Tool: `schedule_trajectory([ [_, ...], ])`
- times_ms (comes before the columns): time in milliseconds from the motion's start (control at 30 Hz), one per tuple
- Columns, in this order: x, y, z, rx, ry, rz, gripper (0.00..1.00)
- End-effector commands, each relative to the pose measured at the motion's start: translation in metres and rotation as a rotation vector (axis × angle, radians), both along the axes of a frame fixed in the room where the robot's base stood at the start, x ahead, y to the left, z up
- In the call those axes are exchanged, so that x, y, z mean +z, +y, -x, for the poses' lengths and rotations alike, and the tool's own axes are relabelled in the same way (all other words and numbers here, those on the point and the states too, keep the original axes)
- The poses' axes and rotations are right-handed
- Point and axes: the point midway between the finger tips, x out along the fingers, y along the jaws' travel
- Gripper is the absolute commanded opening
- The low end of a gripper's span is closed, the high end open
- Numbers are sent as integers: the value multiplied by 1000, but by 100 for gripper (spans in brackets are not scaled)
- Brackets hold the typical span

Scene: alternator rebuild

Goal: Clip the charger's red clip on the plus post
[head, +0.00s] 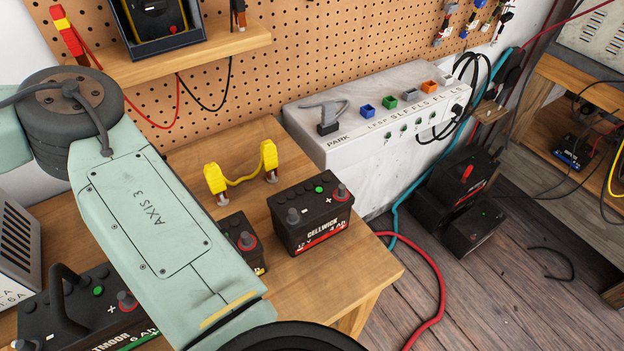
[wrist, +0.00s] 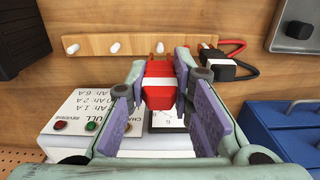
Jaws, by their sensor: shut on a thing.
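In the wrist view my gripper (wrist: 162,95) is shut on a red clip (wrist: 158,82), held between the purple finger pads. Part of the clip is hidden by the fingers. Behind it is a white charger (wrist: 72,118) with lamps and a gauge. In the head view the Cellwick battery (head: 308,222) stands upright on the bench, with a red-ringed plus post (head: 340,191). Another battery (head: 238,238) is partly hidden by my arm, and a larger one (head: 85,315) with a handle stands at lower left. My gripper is outside the head view.
In the wrist view a wooden rail (wrist: 92,44) with pegs lies beyond the clip; a black clip (wrist: 222,70) is beside it. In the head view yellow clips (head: 240,180) stand behind the batteries, and a white parking block (head: 370,115) stands right of the bench.

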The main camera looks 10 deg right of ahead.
Motion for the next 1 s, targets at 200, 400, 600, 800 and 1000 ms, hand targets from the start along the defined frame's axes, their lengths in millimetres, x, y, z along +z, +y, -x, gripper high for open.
schedule_trajectory([
  [200, 0, 0, 0, 0, 0, 0, 8],
  [400, 2, 0, 0, 0, 0, 0, 8],
  [600, 24, 0, 0, 0, -1, 0, 8],
  [800, 60, 0, 0, -1, -1, -3, 8],
  [1000, 100, 1, 0, -2, -1, -3, 8],
])
